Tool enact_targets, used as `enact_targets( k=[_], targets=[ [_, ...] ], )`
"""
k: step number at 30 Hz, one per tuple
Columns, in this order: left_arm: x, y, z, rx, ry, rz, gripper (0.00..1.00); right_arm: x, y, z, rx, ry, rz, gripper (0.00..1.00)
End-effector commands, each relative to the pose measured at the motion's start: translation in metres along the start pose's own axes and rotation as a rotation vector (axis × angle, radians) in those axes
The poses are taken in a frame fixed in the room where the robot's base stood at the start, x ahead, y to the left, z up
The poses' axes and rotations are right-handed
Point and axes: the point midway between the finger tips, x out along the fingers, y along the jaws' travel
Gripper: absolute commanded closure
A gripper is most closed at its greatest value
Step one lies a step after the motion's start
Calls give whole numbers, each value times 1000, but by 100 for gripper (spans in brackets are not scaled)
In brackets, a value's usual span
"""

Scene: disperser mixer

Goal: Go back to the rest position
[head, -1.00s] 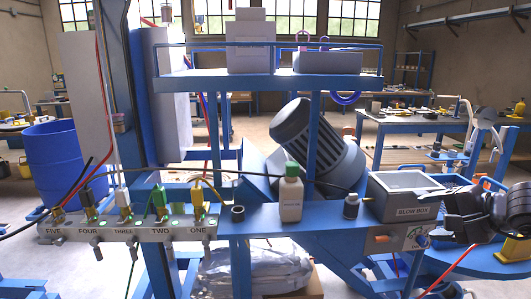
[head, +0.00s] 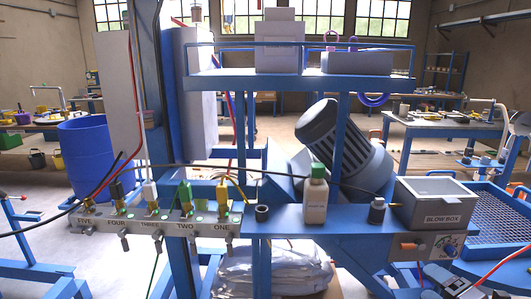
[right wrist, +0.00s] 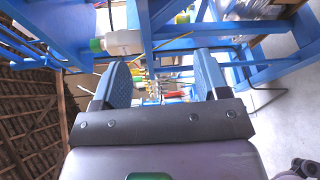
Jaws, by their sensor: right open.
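My right gripper (right wrist: 160,78) shows in the right wrist view with its two blue-grey fingers spread apart and nothing between them. Beyond the fingers are blue frame beams and, blurred, the hose fittings. My left gripper is in neither view. The white bottle with a green cap (head: 315,195) stands upright on the blue shelf; it also shows sideways in the right wrist view (right wrist: 124,42), apart from the fingers.
The blow box (head: 436,205) and a small dark bottle (head: 377,210) are on the blue bench's right part. A valve row labelled ONE to FIVE (head: 150,222) is at left. A blue drum (head: 88,155) stands behind. Floor shows open at far left.

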Motion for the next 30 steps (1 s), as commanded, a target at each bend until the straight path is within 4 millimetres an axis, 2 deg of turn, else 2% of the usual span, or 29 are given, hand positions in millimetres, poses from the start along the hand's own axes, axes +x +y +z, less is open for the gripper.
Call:
enact_targets(
  k=[1,6,11,15,24,30],
  targets=[
    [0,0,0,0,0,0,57,-4,-16,-4,128,-32,-20,32],
    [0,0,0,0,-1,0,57,-19,-65,-22,534,-136,-88,32],
    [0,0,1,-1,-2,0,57,-37,-110,-47,871,-232,-148,32],
    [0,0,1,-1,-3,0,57,-55,-145,-74,1122,-310,-189,32],
    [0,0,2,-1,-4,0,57,-96,-198,-138,1518,-463,-221,32],
    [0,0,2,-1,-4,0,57,-122,-218,-170,1646,-562,-219,32]
  ],
)
